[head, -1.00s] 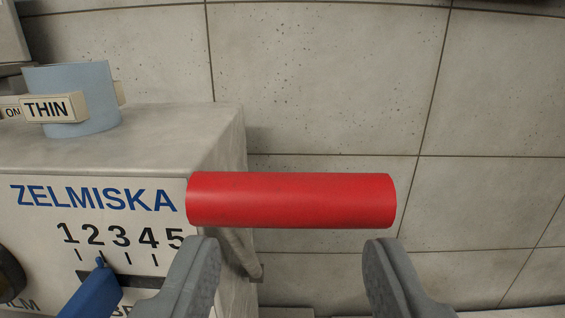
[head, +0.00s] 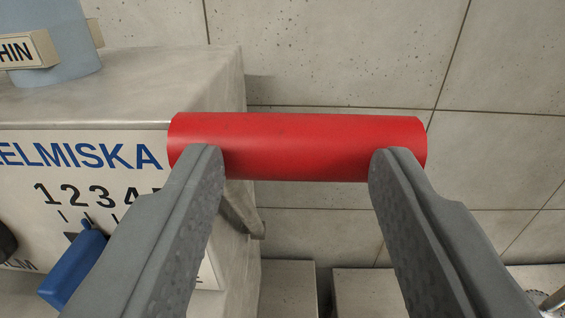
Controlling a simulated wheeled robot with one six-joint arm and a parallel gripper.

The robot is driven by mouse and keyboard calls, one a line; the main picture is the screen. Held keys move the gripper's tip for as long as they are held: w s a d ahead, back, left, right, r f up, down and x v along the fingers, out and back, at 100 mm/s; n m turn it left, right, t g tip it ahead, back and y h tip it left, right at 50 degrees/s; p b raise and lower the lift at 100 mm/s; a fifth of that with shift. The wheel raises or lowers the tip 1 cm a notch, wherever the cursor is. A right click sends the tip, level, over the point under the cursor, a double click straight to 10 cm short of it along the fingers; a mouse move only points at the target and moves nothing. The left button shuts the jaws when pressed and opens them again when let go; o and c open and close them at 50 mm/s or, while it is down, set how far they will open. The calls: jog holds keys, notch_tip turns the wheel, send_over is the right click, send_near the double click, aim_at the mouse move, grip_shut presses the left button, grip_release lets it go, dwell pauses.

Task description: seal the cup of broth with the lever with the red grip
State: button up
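The red grip (head: 297,140) of the lever is a horizontal cylinder across the middle of the view, in front of the machine's right side. My gripper (head: 297,165) is open, its two grey fingers reaching up from below. The fingertips overlap the lower part of the grip in the picture, one near each end, with a wide gap between them. I cannot tell whether they touch it. A grey lever arm (head: 238,212) shows below the grip at the machine's side. No cup of broth can be made out.
The grey machine (head: 130,95) marked ZELMISKA fills the left, with a numbered scale and a blue slider (head: 72,268). A pale blue round holder (head: 60,40) with a THIN label (head: 22,52) sits on top. A tiled wall (head: 340,55) stands behind.

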jog(key=shift+w+f+t, duration=0.1)
jog(key=shift+f+t, duration=0.4)
jog(key=shift+f, duration=0.35)
grip_shut()
jog(key=shift+o, duration=0.5)
grip_release()
jog(key=o, duration=0.4)
jog(key=shift+a+f, duration=0.1)
jog(key=shift+a, duration=0.2)
jog(key=o, duration=0.5)
jog(key=shift+a, duration=0.1)
jog(key=shift+c, duration=0.2)
jog(key=shift+o, duration=0.9)
jog(key=shift+d, duration=0.3)
jog(key=o, duration=0.6)
jog(key=shift+d, duration=0.1)
jog(key=shift+o, duration=0.2)
